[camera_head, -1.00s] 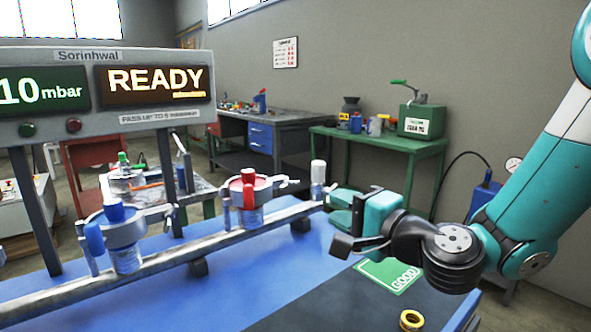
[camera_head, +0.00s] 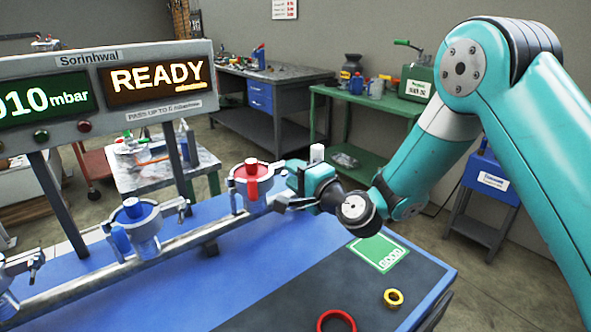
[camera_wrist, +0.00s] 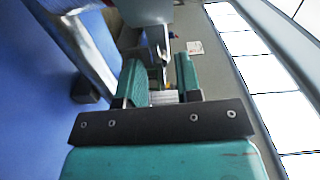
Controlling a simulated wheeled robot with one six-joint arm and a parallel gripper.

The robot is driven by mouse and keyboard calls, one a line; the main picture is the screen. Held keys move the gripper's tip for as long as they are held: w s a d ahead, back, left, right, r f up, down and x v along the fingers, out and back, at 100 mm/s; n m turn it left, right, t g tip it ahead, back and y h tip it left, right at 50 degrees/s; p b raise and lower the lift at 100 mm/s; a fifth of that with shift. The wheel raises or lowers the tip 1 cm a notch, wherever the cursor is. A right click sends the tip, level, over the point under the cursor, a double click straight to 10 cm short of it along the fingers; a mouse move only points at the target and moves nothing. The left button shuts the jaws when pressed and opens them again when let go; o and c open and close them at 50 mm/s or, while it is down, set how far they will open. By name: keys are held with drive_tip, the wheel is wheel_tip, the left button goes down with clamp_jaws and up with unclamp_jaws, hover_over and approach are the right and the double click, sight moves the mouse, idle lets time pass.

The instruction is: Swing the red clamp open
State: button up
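The red clamp (camera_head: 251,182) sits around a metal port on the rail in the head view, with a red band over its top. It looks closed. My gripper (camera_head: 291,187) is at the right side of this clamp, close to its metal latch end; I cannot tell whether they touch. In the wrist view my two teal fingers (camera_wrist: 160,82) stand apart. A white ribbed piece (camera_wrist: 163,97) shows in the gap nearer the palm.
A blue clamp (camera_head: 135,222) stands left of the red one on the metal rail (camera_head: 190,236). A white cylinder (camera_head: 317,153) rises behind my gripper. The sign reads READY.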

drive_tip(key=shift+c, duration=0.5)
clamp_jaws()
drive_tip(key=shift+f+b, duration=0.1)
drive_tip(key=shift+b, duration=0.2)
drive_tip(key=n+b, duration=0.6)
drive_tip(key=n, duration=0.1)
drive_tip(key=shift+n+b, duration=0.4)
